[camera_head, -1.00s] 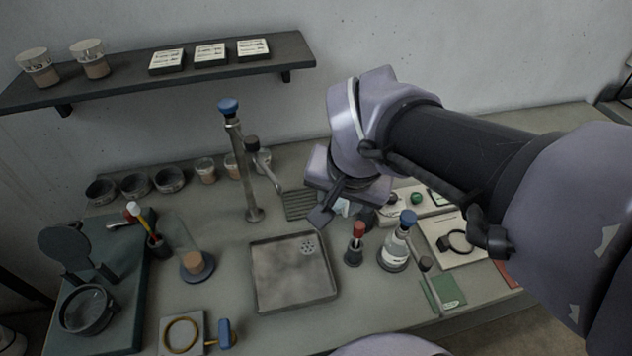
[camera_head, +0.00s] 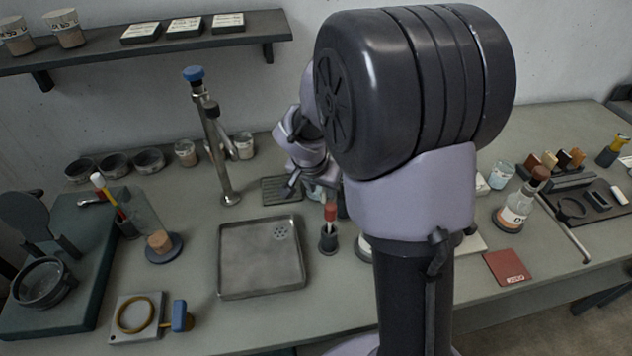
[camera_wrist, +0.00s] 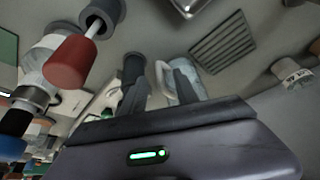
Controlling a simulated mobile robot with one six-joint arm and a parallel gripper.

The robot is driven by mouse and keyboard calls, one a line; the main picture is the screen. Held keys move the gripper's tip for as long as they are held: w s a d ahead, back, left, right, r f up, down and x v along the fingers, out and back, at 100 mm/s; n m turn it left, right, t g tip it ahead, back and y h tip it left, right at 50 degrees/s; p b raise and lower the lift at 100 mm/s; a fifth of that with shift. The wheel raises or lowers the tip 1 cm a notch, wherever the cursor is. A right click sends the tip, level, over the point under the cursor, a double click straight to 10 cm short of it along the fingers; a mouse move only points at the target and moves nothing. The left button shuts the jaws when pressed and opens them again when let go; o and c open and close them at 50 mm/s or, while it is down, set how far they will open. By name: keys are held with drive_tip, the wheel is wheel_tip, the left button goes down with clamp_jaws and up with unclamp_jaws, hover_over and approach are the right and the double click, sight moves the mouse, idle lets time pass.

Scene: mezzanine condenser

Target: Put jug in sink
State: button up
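The jug (camera_wrist: 184,78), pale and see-through with a whitish handle (camera_wrist: 161,80), stands near my gripper in the wrist view. In the head view only a bit of the jug (camera_head: 325,186) shows; my arm hides the rest. My gripper (camera_wrist: 158,75) is at the jug, its dark left finger apart from the handle. My gripper (camera_head: 297,186) also shows in the head view, beside the jug. The sink (camera_head: 262,268) is a square, shallow, empty grey basin with a drain, in front and left of my gripper.
A slatted drain grid (camera_head: 281,189) lies behind the sink, with a tall blue-topped tap (camera_head: 214,145) to its left. A red-topped stopper tool (camera_head: 329,230) stands just right of the sink. A bottle (camera_head: 514,212) stands further right.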

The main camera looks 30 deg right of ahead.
sight(323, 190)
drive_tip(key=b+x, duration=0.1)
drive_tip(key=x, duration=0.3)
clamp_jaws()
drive_tip(key=shift+r, duration=0.1)
idle(1.1)
